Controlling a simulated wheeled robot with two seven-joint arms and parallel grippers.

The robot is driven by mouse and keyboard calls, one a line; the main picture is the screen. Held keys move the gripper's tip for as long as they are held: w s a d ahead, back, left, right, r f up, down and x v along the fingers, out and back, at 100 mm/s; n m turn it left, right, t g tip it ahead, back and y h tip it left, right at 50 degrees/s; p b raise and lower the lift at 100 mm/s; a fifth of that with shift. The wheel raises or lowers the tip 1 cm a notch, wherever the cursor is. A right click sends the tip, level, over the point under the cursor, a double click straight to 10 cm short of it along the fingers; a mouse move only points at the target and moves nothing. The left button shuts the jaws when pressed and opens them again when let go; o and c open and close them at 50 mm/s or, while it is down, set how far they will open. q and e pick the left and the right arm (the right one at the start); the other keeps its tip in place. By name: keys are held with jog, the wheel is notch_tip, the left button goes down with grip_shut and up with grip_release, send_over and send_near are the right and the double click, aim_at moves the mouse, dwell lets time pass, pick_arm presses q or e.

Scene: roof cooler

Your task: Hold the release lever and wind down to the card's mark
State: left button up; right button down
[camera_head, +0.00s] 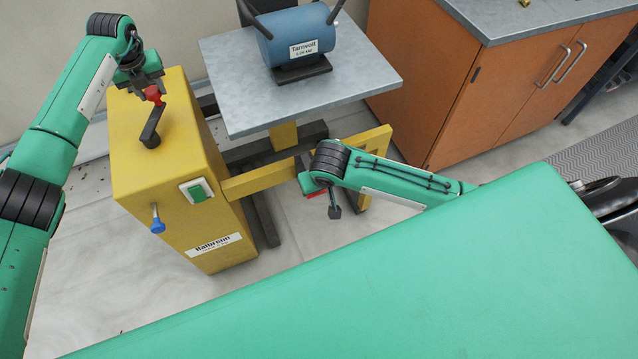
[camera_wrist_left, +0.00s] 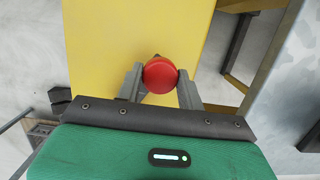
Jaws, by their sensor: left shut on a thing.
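A small lever with a blue tip (camera_head: 157,225) sticks out of the cabinet's front. My right gripper (camera_head: 335,209) hangs beside the yellow frame arm, apart from the blue-tipped lever; its fingers are mostly hidden. A small red part (camera_head: 316,194) shows beside it. I cannot make out a card with a mark.
A grey lift table (camera_head: 235,105) carries a blue machine (camera_head: 297,38) labelled "Tarnvolt". A green button in a white frame (camera_head: 197,191) is on the cabinet front. A brown cupboard (camera_head: 425,90) stands at the right. Bare floor (camera_head: 330,245) lies in front of the lift.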

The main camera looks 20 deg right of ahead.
pick_arm(q)
jog(key=shift+s+f, duration=0.1)
jog(key=shift+f, duration=0.05)
jog(key=shift+s+d, duration=0.5)
jog(key=shift+d, duration=0.25)
jog(key=shift+s+d, duration=0.1)
